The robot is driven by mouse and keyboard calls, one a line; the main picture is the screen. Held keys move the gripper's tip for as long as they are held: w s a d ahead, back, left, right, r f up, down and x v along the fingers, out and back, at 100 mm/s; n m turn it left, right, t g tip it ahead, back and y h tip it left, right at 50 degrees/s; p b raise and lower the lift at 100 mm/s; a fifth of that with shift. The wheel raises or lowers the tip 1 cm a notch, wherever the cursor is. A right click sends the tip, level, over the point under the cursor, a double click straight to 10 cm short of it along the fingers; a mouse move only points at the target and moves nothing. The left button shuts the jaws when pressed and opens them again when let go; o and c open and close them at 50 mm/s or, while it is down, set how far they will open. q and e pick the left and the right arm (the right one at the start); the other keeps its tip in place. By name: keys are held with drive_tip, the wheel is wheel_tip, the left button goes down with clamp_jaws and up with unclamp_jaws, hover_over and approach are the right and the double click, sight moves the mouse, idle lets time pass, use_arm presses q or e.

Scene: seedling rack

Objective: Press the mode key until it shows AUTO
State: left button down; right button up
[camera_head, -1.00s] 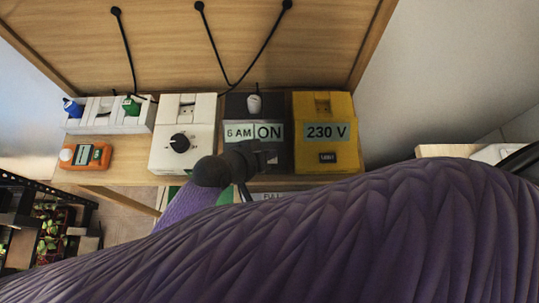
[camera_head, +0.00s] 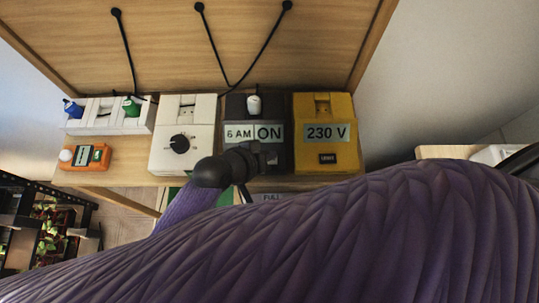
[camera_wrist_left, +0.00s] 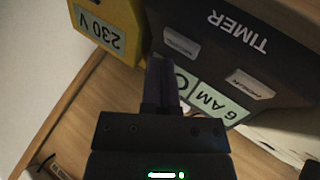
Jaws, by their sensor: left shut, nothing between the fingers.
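The dark timer box (camera_head: 242,107) stands on the wooden shelf, between a white box and a yellow box. Its display (camera_head: 254,133) reads 6 AM and ON. In the left wrist view the timer (camera_wrist_left: 223,58) shows two pale keys, one near my fingers (camera_wrist_left: 180,42) and one farther right (camera_wrist_left: 249,84); their small lettering is too blurred to read. My left gripper (camera_head: 268,155) is shut and empty at the timer's front. In the left wrist view its fingertips (camera_wrist_left: 160,64) lie beside the nearer key and cover part of the ON field; contact cannot be told. My right gripper is out of view.
The white box (camera_head: 180,160) with a black dial is left of the timer. The yellow box (camera_head: 345,105) reading 230 V is right. A white socket strip (camera_head: 105,123) and an orange meter (camera_head: 80,164) stand farther left. Black cables hang above.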

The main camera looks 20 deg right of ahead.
use_arm(q)
drive_tip(key=shift+f, duration=0.1)
idle(0.6)
drive_tip(key=shift+f, duration=0.35)
drive_tip(key=shift+f+b, duration=0.3)
drive_tip(key=shift+b, duration=0.1)
idle(0.3)
idle(0.3)
drive_tip(key=shift+r, duration=0.2)
drive_tip(key=shift+r+p, duration=0.6)
drive_tip(key=shift+p, duration=0.35)
